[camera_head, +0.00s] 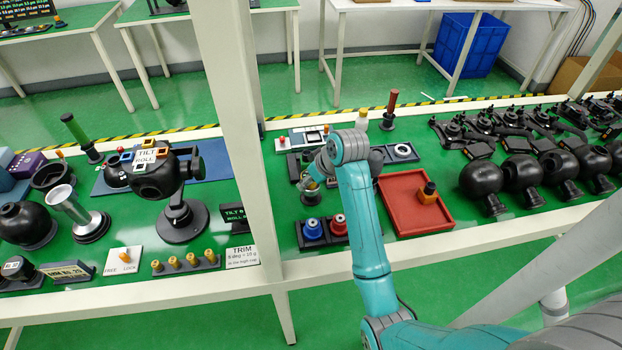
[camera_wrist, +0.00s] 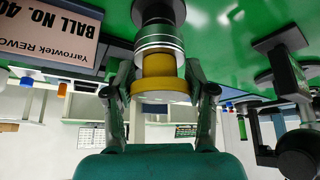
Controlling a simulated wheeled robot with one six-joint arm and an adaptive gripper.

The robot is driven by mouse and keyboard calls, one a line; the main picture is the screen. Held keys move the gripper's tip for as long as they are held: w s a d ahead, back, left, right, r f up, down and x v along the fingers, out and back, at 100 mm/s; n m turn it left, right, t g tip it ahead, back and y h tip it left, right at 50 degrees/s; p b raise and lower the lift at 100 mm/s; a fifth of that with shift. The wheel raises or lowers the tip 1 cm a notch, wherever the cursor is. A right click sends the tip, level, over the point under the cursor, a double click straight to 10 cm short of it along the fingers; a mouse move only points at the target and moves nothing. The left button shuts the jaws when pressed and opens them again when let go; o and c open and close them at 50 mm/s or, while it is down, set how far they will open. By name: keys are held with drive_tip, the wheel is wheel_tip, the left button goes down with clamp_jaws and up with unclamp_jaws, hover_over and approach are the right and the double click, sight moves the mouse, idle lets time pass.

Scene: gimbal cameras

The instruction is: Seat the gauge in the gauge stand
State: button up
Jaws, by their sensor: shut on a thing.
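My gripper (camera_wrist: 160,80) is shut on a yellow cylindrical piece with a wide flange, which I take to be the gauge (camera_wrist: 158,64). A silver ringed section (camera_wrist: 159,36) adjoins the yellow part. A black round base (camera_wrist: 158,11), apparently the gauge stand, lies in line with it at the top of the wrist view, which appears upside down. The silver part seems to meet the base; how deep it sits I cannot tell. In the head view the gauge (camera_head: 309,184) shows small above the dark stand (camera_head: 311,197), with my arm partly hiding the gripper.
Blue (camera_head: 312,229) and red (camera_head: 338,225) knobs stand just in front. A sign card (camera_wrist: 60,38) is close by in the wrist view. Several black balls (camera_head: 522,180) line the right side.

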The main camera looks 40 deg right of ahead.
drive_tip(key=shift+f, duration=1.25)
drive_tip(key=o, duration=1.3)
drive_tip(key=shift+r, duration=0.15)
drive_tip(key=v, duration=0.7)
drive_tip(key=shift+s+r, duration=0.1)
drive_tip(key=shift+s, duration=0.15)
